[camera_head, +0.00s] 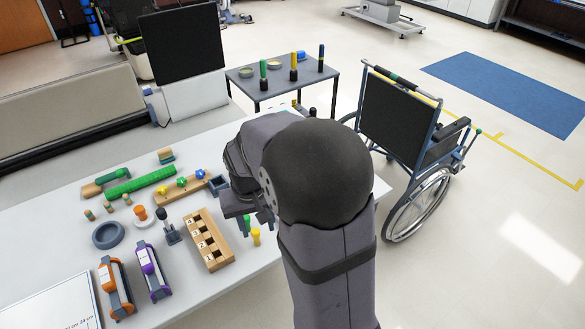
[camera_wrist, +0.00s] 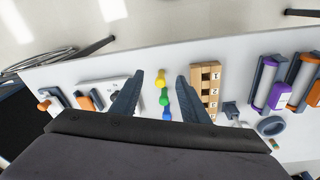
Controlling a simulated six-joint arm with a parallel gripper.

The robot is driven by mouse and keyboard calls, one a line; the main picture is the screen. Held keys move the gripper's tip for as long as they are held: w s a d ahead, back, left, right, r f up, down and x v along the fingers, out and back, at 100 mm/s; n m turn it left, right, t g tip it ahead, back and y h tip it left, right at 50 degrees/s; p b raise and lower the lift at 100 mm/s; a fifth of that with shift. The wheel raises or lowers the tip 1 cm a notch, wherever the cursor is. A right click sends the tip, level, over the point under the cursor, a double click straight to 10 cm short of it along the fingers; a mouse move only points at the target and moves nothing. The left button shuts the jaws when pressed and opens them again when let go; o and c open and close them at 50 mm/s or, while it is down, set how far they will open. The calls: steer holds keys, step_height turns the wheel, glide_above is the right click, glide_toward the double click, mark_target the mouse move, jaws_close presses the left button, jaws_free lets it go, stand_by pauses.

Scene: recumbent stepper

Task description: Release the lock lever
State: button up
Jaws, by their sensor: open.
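No part is clearly marked as the lock lever. One upright lever-like piece is a small grey fixture with a dark knob (camera_head: 170,232), standing on the white table left of the numbered wooden block. A dark fixture (camera_wrist: 231,110) right of the block in the wrist view looks like the same piece. My gripper (camera_wrist: 161,76) is open and empty above the table. Yellow, green and blue knobs (camera_wrist: 164,98) show between its fingers, apart from them as far as I can tell. In the head view my arm hides most of the gripper and the table's right part.
The wooden block (camera_head: 208,241) stands close beside my gripper. Orange (camera_head: 115,287) and purple (camera_head: 152,270) handled devices, a grey ring (camera_head: 108,235) and a green roller (camera_head: 140,182) crowd the table. A wheelchair (camera_head: 410,130) stands to the right.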

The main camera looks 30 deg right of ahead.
steer(key=w+d+f+m+t+h+b, duration=0.15)
steer(key=w+d+m, duration=0.25)
steer(key=w+d, duration=0.55)
steer(key=w+d+f+m+h, duration=0.25)
steer(key=w+d, duration=0.45)
steer(key=d, duration=0.6)
steer(key=shift+m+y, duration=0.45)
steer(key=shift+y, duration=0.15)
steer(key=shift+p+x, duration=1.25)
steer(key=shift+x, duration=2.2)
steer(key=shift+w+d+r, duration=0.1)
steer(key=shift+w, duration=0.05)
steer(key=c, duration=1)
jaws_close()
